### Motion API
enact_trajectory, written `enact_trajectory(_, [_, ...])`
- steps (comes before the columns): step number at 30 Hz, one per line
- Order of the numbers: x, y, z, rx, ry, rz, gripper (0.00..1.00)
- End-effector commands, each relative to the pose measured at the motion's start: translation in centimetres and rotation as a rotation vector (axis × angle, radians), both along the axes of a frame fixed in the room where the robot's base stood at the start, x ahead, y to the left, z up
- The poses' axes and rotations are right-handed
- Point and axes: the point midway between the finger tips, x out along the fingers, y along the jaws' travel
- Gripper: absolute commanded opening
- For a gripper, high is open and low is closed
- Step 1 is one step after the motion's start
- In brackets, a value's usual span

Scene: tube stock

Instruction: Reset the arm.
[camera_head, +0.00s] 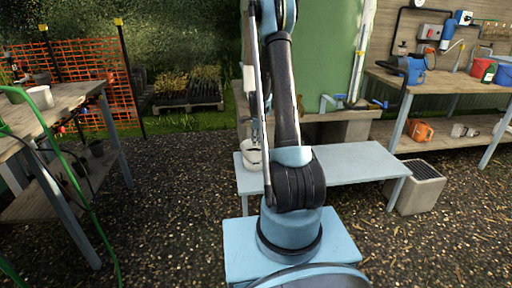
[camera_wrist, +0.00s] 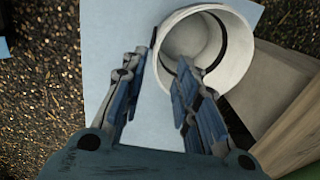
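My gripper (camera_wrist: 160,66) is open, with its two fingers apart and a strip of pale blue bench showing between them. A white round pot (camera_wrist: 230,75) lies just beyond the fingertips in the wrist view, its mouth facing the camera. The right finger overlaps the pot's near edge in the picture; I cannot tell whether it touches. In the head view the pot (camera_head: 249,158) stands at the left end of the low pale blue bench (camera_head: 345,160). My arm rises in the middle of the head view and hides part of the bench; the gripper is hard to make out there.
A wooden table (camera_head: 60,112) with pots and a green hose stands at left. A wooden workbench (camera_head: 440,80) with a blue watering can (camera_head: 415,70) stands at back right. A grey crate (camera_head: 418,188) sits by the low bench's right end. Gravel ground at right is clear.

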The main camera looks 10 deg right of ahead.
Motion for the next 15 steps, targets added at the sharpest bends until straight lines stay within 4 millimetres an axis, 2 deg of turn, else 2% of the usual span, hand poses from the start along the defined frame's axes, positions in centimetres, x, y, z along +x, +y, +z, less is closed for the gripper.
enact_trajectory(4, [-0.13,0.00,0.85,0.000,0.000,0.000,0.28])
enact_trajectory(15, [-0.28,0.01,1.32,-0.001,0.000,0.006,0.28])
